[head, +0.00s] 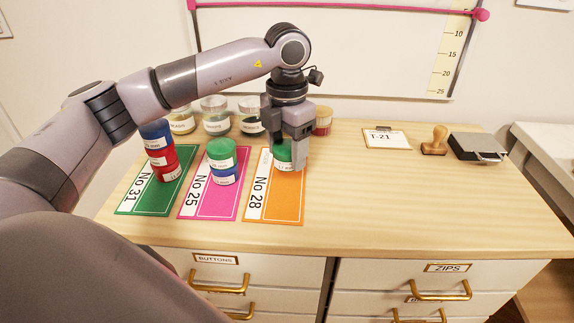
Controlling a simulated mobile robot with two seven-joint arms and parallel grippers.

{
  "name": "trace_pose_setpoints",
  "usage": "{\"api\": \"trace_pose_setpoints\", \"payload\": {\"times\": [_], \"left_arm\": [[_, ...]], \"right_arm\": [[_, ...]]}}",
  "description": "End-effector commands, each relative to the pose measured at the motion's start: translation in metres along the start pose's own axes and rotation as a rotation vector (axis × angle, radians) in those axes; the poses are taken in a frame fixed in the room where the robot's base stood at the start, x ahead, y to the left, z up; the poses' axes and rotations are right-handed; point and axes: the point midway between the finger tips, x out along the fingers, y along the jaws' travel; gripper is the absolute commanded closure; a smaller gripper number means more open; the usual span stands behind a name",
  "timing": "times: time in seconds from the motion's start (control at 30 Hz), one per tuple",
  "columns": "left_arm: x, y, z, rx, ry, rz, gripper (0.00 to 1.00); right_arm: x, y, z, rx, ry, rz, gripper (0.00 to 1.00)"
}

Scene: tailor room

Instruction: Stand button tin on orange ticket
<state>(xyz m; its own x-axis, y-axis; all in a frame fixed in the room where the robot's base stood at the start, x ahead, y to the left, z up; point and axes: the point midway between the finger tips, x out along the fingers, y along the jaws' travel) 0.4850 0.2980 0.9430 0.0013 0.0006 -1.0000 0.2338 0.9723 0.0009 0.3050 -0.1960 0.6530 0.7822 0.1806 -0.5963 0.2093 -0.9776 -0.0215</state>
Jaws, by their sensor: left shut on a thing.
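The orange ticket (274,206), marked No 28, lies flat on the cabinet top. My left gripper (290,163) points down over its far part and is shut on a green button tin (283,155) with a white label. The tin is at or just above the ticket; I cannot tell whether it touches. The gripper's fingers hide part of the tin. My right gripper is not in view.
A pink ticket (208,206) carries a green tin (221,150) on a blue tin (224,176). A green ticket (148,201) bears stacked red and blue tins. Jars (215,117) stand behind. A stamp (436,140), ink pad (478,146) and T-21 card (388,138) lie right.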

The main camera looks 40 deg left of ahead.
Motion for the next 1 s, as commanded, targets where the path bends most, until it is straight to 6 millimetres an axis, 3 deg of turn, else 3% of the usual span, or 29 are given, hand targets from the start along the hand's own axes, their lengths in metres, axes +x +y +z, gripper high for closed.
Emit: {"api": "trace_pose_setpoints", "payload": {"times": [0.3, 0.67, 0.7, 0.77, 1.0], "left_arm": [[0.041, 0.0, -0.001, 0.001, 0.002, 0.0, 0.74], [0.045, 0.0, 0.0, 0.001, 0.001, -0.001, 0.74], [0.045, 0.0, 0.0, 0.001, 0.001, -0.001, 0.34], [0.044, 0.0, 0.0, 0.001, 0.001, 0.0, 0.15], [0.044, 0.0, 0.0, 0.001, 0.001, 0.0, 0.15]], "right_arm": [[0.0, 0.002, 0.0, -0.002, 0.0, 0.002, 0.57], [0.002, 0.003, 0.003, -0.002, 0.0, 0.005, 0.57], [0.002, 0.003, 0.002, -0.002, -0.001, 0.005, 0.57], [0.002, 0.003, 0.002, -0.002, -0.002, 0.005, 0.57], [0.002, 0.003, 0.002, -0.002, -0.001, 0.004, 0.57]]}}
